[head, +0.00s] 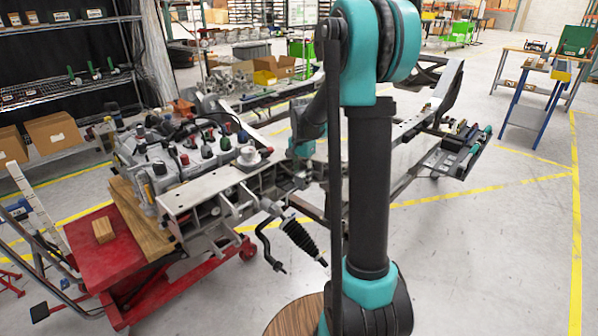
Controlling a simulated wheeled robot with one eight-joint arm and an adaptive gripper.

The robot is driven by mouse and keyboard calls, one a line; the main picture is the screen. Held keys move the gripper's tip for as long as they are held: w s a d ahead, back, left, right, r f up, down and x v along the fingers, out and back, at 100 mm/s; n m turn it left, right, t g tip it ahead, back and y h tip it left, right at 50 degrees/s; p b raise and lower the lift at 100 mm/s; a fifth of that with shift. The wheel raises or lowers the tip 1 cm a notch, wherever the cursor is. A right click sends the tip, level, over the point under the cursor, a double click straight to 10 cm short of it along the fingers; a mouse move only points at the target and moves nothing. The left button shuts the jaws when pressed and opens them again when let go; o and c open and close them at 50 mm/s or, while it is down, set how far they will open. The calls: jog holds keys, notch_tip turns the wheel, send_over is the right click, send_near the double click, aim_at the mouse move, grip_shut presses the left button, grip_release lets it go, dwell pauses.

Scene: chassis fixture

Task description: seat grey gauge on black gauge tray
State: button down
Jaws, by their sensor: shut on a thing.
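My arm stands large in the middle of the head view and covers much of the chassis. Part of its far end, dark with teal, shows beside the upright link over the chassis. I cannot make out the gripper's fingers or anything held there. A pale round piece (250,156) sits on the left part of the chassis frame; I cannot tell whether it is the grey gauge. I cannot pick out the black gauge tray with certainty. A dark assembly with small parts (462,150) lies at the chassis's right end.
The grey chassis frame (205,190) runs across the middle. An engine block with several coloured caps (180,150) stands at its left, by a red cart (95,245). Shelves (65,85) stand at far left, a blue-legged table (535,80) at right.

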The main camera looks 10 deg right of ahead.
jog(key=shift+w+a+r, duration=0.1)
jog(key=shift+w, duration=0.25)
jog(key=shift+w+a+f, duration=0.15)
jog(key=shift+w+a, duration=0.65)
jog(key=shift+w, duration=0.3)
jog(key=shift+w+a+f, duration=0.1)
jog(key=shift+w+a, duration=0.7)
jog(key=shift+w, duration=0.3)
jog(key=shift+f, duration=1.35)
jog(key=c, duration=0.9)
grip_release()
jog(key=shift+r, duration=3.55)
